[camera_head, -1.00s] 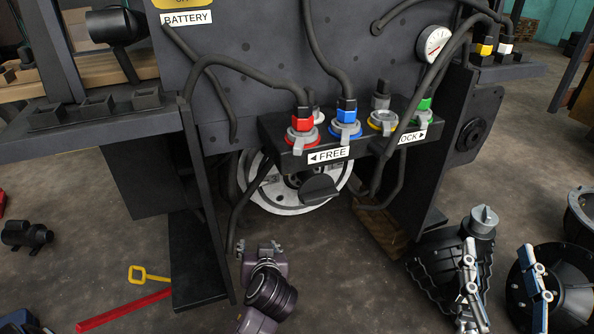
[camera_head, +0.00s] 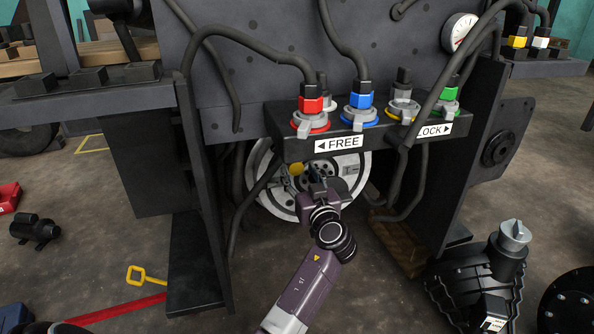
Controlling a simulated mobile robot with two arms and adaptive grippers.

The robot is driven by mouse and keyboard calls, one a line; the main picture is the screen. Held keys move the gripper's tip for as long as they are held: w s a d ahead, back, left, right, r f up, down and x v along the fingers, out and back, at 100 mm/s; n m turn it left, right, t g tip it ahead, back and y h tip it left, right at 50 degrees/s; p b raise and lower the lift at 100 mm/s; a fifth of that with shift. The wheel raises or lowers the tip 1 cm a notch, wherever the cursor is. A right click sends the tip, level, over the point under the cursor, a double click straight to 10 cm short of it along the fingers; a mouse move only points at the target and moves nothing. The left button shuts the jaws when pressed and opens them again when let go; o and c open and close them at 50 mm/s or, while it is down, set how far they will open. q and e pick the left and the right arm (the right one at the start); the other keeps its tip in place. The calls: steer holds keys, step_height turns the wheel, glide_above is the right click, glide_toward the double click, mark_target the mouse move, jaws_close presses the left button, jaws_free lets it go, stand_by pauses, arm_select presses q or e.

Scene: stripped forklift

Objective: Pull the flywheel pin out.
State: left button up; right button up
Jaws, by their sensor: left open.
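The flywheel (camera_head: 352,170) is a pale metal disc with a dark hub, under the FREE/LOCK panel of the forklift. My left gripper (camera_head: 318,180) is in front of its hub, with its arm coming up from the bottom. The fingers are open, small and dark against the hub, so I cannot tell whether they touch anything. A small round yellow piece (camera_head: 296,169) shows just left of the gripper at the flywheel. It may be the pin's head, but I cannot tell. The gripper hides part of the hub. My right gripper is out of view.
The panel (camera_head: 390,138) with red, blue, yellow and green couplings overhangs the flywheel. Hoses (camera_head: 260,195) hang beside it. Dark uprights (camera_head: 203,200) stand on both sides. A yellow handle (camera_head: 146,275), a red bar (camera_head: 115,311) and a ribbed casing (camera_head: 475,275) lie on the floor.

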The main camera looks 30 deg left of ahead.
mark_target(296, 168)
arm_select(q)
steer(key=shift+b+x, duration=0.35)
steer(key=shift+x, duration=1.4)
jaws_close()
